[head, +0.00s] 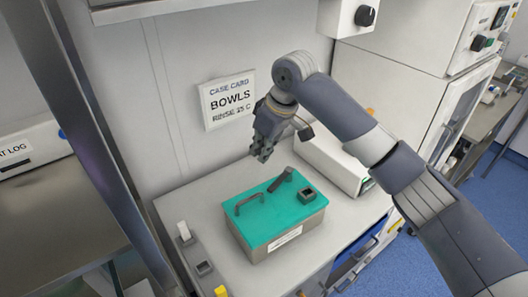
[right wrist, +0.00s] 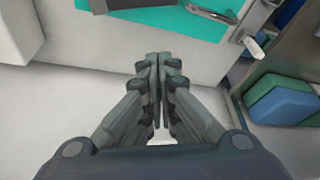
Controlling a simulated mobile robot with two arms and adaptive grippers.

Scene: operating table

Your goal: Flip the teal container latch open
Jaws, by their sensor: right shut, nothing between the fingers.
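The container (head: 262,245) is a grey box with a teal lid (head: 270,215), standing on the grey counter. On the lid are a dark arched handle (head: 249,202) at the left, a dark tilted bar (head: 281,180) at the back and a small dark square block (head: 307,195) at the right. The bar looks like a latch lever, but I cannot tell for certain. My right gripper (head: 263,152) is shut and empty, above and behind the lid, apart from it. In the right wrist view its fingertips (right wrist: 158,62) are together, with the teal lid (right wrist: 180,22) beyond. My left gripper is not in view.
A white box (head: 330,165) stands behind the container at the right. A grey holder (head: 203,268) with a yellow item (head: 221,291) is at the counter's front left. A wall sign (head: 228,100) hangs behind my right gripper.

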